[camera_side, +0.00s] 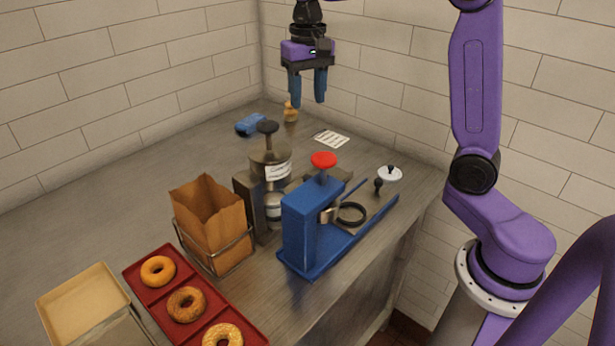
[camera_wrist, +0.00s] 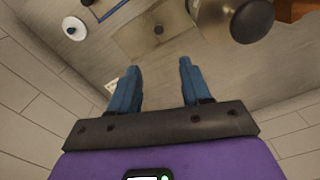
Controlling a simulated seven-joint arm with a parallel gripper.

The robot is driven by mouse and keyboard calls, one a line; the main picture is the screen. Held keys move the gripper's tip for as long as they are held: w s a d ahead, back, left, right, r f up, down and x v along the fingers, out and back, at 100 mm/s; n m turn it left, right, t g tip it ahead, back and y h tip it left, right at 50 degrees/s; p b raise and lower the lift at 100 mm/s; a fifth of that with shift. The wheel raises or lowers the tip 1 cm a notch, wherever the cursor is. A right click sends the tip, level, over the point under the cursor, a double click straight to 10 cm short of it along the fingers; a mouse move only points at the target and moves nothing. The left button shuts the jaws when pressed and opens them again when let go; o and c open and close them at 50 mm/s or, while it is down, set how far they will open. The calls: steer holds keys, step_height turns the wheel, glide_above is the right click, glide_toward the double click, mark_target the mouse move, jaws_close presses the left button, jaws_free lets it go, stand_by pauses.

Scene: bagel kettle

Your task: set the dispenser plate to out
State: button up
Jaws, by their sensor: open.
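The dispenser (camera_side: 271,158) is a grey metal cylinder with a black ball knob on top and a white label, standing mid-counter. Its top knob (camera_wrist: 250,20) shows at the upper right of the wrist view.
A blue press (camera_side: 305,225) with a red knob stands in front of the dispenser. A paper bag (camera_side: 208,220) in a wire rack, a red bagel tray (camera_side: 150,292), a white lid (camera_side: 390,174), a card (camera_side: 332,139) and a blue cloth (camera_side: 250,124) are around.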

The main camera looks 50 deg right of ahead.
glide_toward(307, 176)
steer(key=shift+m, duration=0.3)
step_height(307, 176, down, 10)
steer(key=shift+s+f, duration=0.1)
stand_by(0.5)
jaws_close()
